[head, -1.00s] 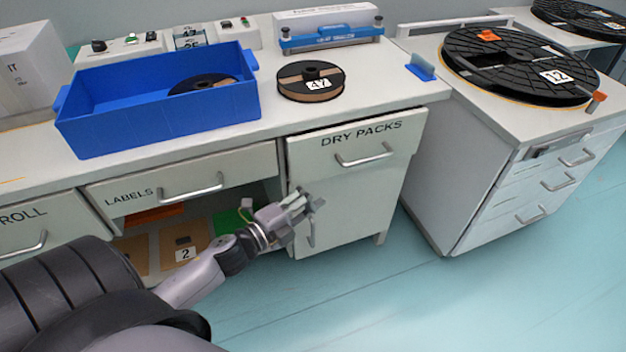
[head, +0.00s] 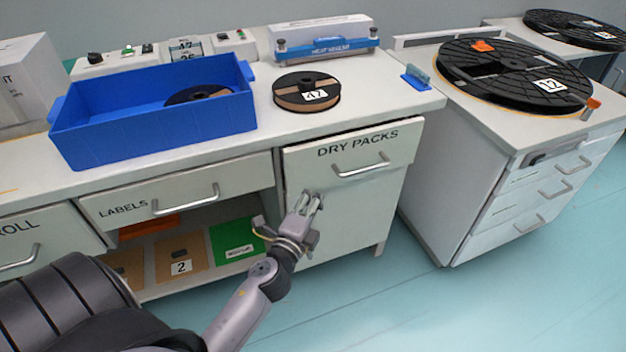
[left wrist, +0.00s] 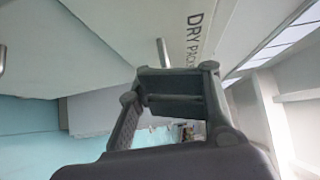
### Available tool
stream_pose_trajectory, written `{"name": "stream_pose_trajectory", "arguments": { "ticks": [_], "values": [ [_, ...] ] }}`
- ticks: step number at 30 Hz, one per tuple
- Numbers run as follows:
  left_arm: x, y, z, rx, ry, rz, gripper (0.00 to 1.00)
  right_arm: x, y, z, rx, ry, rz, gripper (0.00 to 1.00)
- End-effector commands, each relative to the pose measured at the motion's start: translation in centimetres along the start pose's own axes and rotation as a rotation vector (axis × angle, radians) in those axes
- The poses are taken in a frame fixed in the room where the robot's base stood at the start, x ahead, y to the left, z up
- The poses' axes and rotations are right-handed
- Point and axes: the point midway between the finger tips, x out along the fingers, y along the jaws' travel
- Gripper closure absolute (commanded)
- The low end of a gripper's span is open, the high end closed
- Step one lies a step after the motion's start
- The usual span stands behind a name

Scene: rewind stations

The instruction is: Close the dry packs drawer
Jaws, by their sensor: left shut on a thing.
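The dry packs drawer (head: 330,171) is at the right end of the desk, with a bar handle (head: 362,168) under its label. My left gripper (head: 312,200) is below and left of that handle, in front of the cabinet door (head: 350,215), apart from the handle. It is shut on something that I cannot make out. My right gripper is out of view.
The labels drawer (head: 180,190) is to the left, above an open shelf with cards. A blue bin (head: 160,133) and a small reel (head: 306,92) stand on the desk. A second cabinet (head: 470,190) stands to the right. The floor in front is clear.

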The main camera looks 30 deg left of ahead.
Motion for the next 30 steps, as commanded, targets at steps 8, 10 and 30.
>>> {"name": "stream_pose_trajectory", "arguments": {
  "ticks": [8,10,30],
  "values": [
    [3.8,0.0,2.0,0.001,0.001,0.0,1.0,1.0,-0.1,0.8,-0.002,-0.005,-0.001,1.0],
    [4.2,0.0,2.4,0.0,0.001,0.0,1.0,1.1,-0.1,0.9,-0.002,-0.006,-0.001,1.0],
    [6.2,0.0,4.5,0.001,-0.001,0.0,1.0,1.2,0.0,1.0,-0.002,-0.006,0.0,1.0]
  ]
}}
